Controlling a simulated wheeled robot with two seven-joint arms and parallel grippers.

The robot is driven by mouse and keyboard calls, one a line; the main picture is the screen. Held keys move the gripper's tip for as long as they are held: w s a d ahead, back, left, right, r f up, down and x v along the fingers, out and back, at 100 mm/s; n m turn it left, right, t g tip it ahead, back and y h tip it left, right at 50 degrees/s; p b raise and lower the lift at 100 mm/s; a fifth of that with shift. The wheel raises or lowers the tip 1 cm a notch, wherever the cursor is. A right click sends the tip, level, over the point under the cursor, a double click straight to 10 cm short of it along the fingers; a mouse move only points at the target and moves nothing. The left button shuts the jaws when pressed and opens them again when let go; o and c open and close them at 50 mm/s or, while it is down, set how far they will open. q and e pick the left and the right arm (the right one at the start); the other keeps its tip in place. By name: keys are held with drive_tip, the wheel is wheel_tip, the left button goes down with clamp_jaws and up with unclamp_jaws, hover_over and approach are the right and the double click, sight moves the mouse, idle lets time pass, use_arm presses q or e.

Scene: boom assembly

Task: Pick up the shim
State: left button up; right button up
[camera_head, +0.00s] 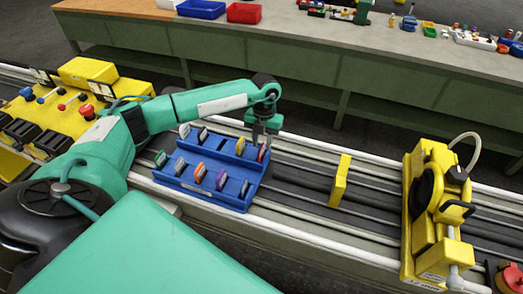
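Several coloured, thin disc-shaped pieces that look like shims stand on edge in a blue stepped rack (243,206) on the rails. A red and white one (261,153) stands at the rack's back right corner. My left gripper (261,143) points down right at this red and white piece. Whether its fingers touch the piece or are closed on it is too small to tell. My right gripper is not in view.
A yellow machine (430,208) stands further right. A yellow control panel (75,100) is at left. A bench (300,50) with red and blue bins runs behind. The rails between rack and plate are clear.

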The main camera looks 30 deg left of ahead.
sight(262, 145)
use_arm(q)
drive_tip(key=shift+s+f+p, duration=0.2)
drive_tip(key=shift+f+p, duration=0.3)
drive_tip(key=shift+f, duration=1)
clamp_jaws()
drive_tip(key=shift+r, duration=0.15)
